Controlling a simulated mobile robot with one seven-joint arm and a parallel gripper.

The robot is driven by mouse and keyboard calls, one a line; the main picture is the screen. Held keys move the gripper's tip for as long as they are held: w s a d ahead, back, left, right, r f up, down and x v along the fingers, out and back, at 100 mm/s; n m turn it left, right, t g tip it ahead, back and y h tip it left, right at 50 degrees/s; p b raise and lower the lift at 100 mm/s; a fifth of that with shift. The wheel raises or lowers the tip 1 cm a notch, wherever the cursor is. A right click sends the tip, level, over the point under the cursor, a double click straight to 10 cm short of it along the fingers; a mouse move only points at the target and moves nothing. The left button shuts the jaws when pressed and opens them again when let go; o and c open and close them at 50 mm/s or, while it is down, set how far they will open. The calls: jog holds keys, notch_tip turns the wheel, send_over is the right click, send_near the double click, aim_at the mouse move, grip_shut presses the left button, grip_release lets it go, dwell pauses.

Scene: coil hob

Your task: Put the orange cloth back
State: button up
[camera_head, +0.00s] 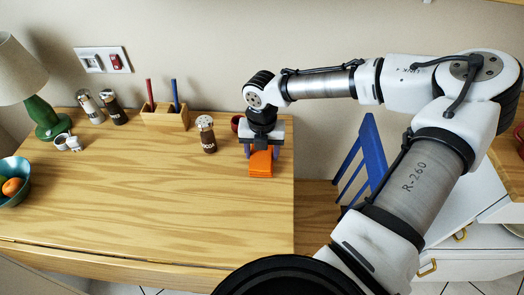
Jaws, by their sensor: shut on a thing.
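The orange cloth (261,164) is a small folded bundle near the right edge of the wooden table (150,200). My gripper (262,150) is above it, pointing down, with its fingers shut on the cloth. The top of the cloth is partly hidden between the fingers. I cannot tell whether the cloth touches the table or hangs just above it.
A brown shaker (208,138) stands left of my gripper, and a red object (236,123) is partly hidden behind it. A wooden holder (165,117), more shakers (91,107), a green lamp (43,118) and a fruit bowl (12,182) are farther left. The table's front middle is clear.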

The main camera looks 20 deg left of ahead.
aim_at(262, 154)
jog(key=shift+f, duration=0.25)
jog(key=shift+f, duration=0.15)
jog(key=o, duration=1)
notch_tip(262, 154, up, 12)
jog(key=shift+r, duration=0.15)
